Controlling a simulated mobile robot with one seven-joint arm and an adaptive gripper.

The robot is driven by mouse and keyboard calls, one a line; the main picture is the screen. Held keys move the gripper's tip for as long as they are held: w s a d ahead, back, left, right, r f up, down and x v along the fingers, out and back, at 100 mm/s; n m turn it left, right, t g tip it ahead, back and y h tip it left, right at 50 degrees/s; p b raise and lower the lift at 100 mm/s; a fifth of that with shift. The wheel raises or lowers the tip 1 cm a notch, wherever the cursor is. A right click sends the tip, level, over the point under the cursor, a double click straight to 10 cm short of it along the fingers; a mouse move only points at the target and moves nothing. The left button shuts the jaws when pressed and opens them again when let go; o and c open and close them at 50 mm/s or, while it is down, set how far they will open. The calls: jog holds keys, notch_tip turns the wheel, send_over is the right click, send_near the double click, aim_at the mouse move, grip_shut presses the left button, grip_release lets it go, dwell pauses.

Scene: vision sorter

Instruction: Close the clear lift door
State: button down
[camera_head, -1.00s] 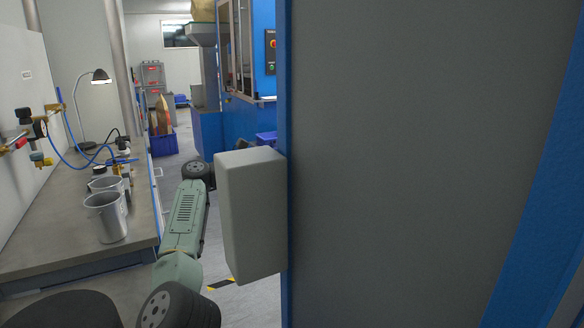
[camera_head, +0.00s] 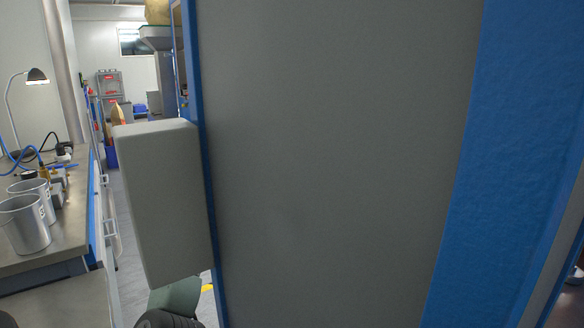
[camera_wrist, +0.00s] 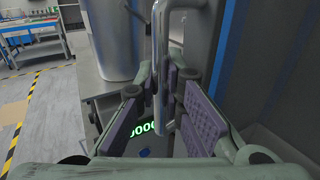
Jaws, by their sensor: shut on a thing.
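In the wrist view my gripper (camera_wrist: 165,108) has its purple-grey finger pads on either side of an upright shiny metal bar (camera_wrist: 162,55), the handle, and is shut on it. I cannot make out the clear lift door itself in either view. In the head view a large grey panel with blue edges (camera_head: 330,150) fills the middle and hides my gripper and the handle. Only a bit of my arm shows at the bottom.
A pale grey box (camera_head: 165,205) sticks out from the panel's left edge. A workbench (camera_head: 70,235) with metal cups (camera_head: 25,225) stands at the left. In the wrist view, green lit digits (camera_wrist: 145,128) show below the gripper, and floor with yellow-black tape lies left.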

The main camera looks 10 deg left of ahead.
jog(key=s+d+m+g+b, duration=0.1)
jog(key=s+d+b, duration=0.1)
jog(key=d, duration=0.3)
jog(key=shift+s+d+g+b, duration=0.2)
jog(key=shift+s+g+b, duration=0.2)
jog(key=shift+s, duration=0.35)
jog(key=shift+f, duration=0.1)
jog(key=c, duration=1.8)
grip_release()
jog(key=shift+s+d, duration=0.1)
jog(key=shift+o, duration=0.5)
jog(key=s+a, duration=0.2)
jog(key=a, duration=1)
jog(key=shift+s, duration=0.1)
